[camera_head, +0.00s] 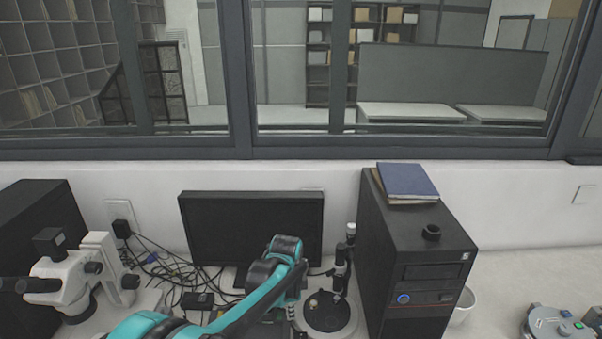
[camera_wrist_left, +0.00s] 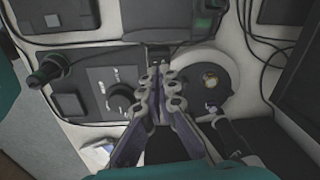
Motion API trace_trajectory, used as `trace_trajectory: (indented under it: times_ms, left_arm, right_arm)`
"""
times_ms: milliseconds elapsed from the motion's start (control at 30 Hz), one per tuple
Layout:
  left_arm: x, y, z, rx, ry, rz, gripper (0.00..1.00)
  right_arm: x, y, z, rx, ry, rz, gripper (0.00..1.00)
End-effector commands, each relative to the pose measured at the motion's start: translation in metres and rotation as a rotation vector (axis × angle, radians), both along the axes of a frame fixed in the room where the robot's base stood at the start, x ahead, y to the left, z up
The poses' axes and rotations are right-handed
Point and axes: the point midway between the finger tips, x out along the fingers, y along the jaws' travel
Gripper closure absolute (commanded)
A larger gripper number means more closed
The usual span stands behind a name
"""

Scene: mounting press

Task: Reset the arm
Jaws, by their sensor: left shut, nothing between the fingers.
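My left arm (camera_head: 262,295), teal and black, reaches in from the bottom left of the head view, in front of the black monitor. Its fingers are hidden in that view. In the left wrist view my left gripper (camera_wrist_left: 160,88) is shut and empty. It hangs over the bench between a dark control box with a knob (camera_wrist_left: 121,95) and a round pale base with a dark disc (camera_wrist_left: 214,85). I cannot tell whether its fingertips touch anything. My right gripper does not show in either view.
A black monitor (camera_head: 250,222) and a computer tower (camera_head: 412,265) with blue books (camera_head: 406,180) stand behind. A white microscope (camera_head: 75,275) is at left, with loose cables (camera_head: 165,262). The round base stand (camera_head: 326,314) sits close to my arm. A grey-blue device (camera_head: 556,324) is at right.

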Motion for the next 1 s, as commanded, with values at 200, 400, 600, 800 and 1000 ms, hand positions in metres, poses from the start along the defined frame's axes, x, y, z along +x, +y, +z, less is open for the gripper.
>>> trace_trajectory:
  times_ms: [200, 400, 600, 800, 1000]
  left_arm:
    - [-0.048, 0.048, 0.042, -0.065, -0.115, 0.319, 1.0]
    - [-0.1, 0.084, 0.06, -0.145, -0.215, 0.606, 1.0]
    - [-0.155, 0.115, 0.057, -0.246, -0.31, 0.886, 1.0]
    - [-0.201, 0.137, 0.038, -0.361, -0.391, 1.135, 1.0]
    - [-0.225, 0.147, 0.022, -0.438, -0.435, 1.277, 1.0]
  right_arm:
    - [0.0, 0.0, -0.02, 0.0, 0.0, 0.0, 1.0]
    - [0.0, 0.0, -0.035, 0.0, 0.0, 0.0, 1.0]
    - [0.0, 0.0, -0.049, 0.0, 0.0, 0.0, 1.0]
    - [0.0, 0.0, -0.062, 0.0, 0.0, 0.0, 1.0]
    - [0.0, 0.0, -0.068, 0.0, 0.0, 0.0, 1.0]
